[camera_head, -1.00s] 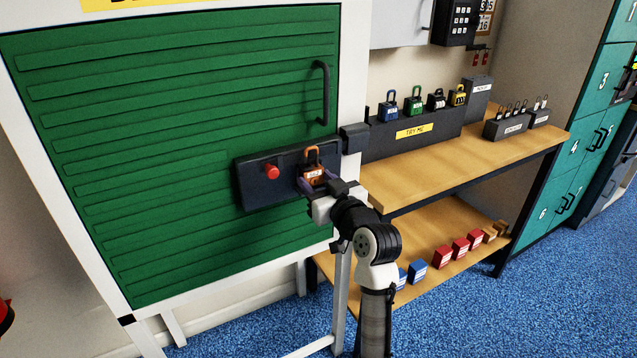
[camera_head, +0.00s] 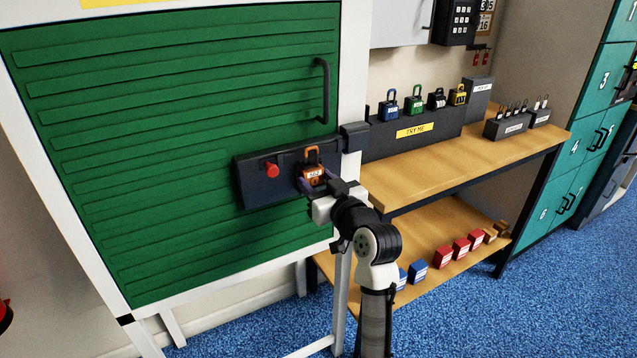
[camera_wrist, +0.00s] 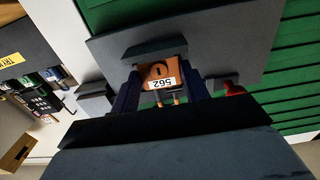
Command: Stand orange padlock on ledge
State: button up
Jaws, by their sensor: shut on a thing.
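The orange padlock (camera_head: 314,172) is upright with its shackle up, in front of the dark panel (camera_head: 255,192) on the green shutter. My gripper (camera_head: 316,182) is shut on the padlock's body. In the wrist view, the padlock (camera_wrist: 163,73) sits between both fingers, and its white number label shows upside down. The dark panel (camera_wrist: 235,45) is close behind it. I cannot tell a separate ledge from the panel, nor whether the padlock's underside touches anything.
A red knob (camera_head: 271,170) sticks out of the panel left of the padlock. A black handle (camera_head: 322,92) is above it on the shutter. To the right, a wooden bench (camera_head: 450,170) carries a dark stand (camera_head: 385,142) with several padlocks. Blue and red blocks lie on its lower shelf.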

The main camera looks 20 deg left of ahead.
jog(key=o, duration=1)
jog(key=shift+f, duration=0.1)
jog(key=shift+d, duration=0.1)
jog(key=b+v, duration=0.1)
jog(key=v, duration=0.7)
jog(key=shift+s+d+b, duration=0.3)
